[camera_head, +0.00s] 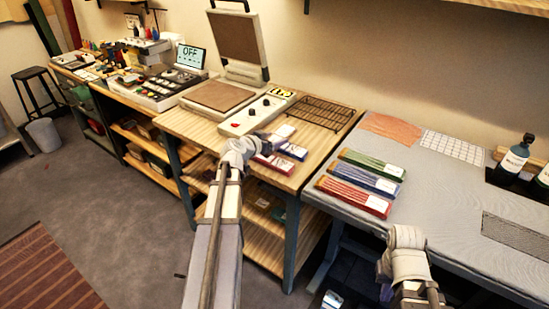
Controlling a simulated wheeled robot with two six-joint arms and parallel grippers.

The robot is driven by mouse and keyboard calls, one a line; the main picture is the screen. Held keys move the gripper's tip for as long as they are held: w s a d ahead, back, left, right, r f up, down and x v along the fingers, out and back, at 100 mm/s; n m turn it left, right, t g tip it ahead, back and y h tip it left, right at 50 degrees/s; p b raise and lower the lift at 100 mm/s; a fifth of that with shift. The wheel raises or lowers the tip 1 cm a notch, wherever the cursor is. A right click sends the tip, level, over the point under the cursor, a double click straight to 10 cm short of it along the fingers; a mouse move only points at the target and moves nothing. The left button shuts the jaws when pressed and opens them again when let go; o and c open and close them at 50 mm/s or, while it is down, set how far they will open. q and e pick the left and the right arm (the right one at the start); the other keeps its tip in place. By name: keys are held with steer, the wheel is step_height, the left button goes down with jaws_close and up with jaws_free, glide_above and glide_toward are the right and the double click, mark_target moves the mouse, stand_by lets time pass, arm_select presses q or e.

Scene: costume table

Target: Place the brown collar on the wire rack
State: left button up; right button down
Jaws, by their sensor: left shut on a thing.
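I cannot clearly identify the brown collar. An orange-brown sheet (392,127) lies flat on the grey table. My right arm shows at the bottom right, but its fingers are not visible.
The heat press (218,97) stands open left of the rack. Red and blue packets (293,151) lie near my left gripper. Green, blue and red bundles (362,182) lie on the grey table (445,205), with dark bottles (514,158) at right. The rack's top looks clear.

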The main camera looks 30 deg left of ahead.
mark_target(274, 155)
arm_select(q)
steer(key=shift+f, duration=0.5)
arm_select(e)
steer(key=shift+f, duration=0.5)
